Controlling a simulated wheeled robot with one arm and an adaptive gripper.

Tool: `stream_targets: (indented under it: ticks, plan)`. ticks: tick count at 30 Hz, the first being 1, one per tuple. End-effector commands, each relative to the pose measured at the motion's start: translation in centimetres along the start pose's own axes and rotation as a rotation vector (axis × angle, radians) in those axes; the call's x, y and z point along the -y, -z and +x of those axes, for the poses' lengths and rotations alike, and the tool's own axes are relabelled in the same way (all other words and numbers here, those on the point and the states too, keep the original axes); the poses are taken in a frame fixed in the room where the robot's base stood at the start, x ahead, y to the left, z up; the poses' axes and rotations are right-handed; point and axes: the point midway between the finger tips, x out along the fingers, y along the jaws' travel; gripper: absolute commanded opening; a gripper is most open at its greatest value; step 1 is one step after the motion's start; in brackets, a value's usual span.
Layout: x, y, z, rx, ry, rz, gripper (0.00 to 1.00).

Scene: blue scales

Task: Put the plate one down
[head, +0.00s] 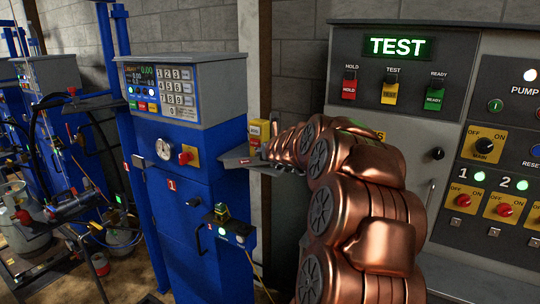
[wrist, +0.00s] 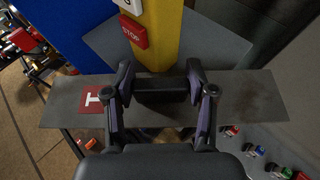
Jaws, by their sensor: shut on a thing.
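The plate one is a flat grey slab with a red label marked 1. In the wrist view the plate (wrist: 252,97) spans most of the picture, with a black handle bar (wrist: 160,90) across its middle. My gripper (wrist: 161,92) is shut on that bar, one finger at each end. In the head view the near-left end of the plate (head: 233,161) shows at the right side of the blue scale, about mid-height. Whether anything supports the plate from below cannot be told.
The blue scale (head: 193,200) carries a keypad display and gauge. A yellow post with a red STOP button (wrist: 135,31) stands just beyond the plate; a grey surface (wrist: 222,43) lies behind it. A TEST control panel (head: 398,60) is on the right. A gas cylinder (head: 22,222) stands far left.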

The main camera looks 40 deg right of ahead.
Motion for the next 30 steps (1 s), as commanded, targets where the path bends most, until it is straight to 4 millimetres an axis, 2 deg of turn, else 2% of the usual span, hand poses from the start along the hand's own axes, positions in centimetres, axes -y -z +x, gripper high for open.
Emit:
stream_targets:
  ticks: [6, 13, 21, 30]
  plan:
    - [1.3, -0.2, 0.6, -0.003, 0.004, 0.001, 0.1]
    - [1.2, 2.0, 1.4, -0.001, 0.005, -0.002, 0.1]
    - [1.0, 2.9, 1.8, 0.002, 0.001, -0.001, 0.1]
    - [0.9, 3.0, 1.9, 0.002, 0.001, -0.001, 0.1]
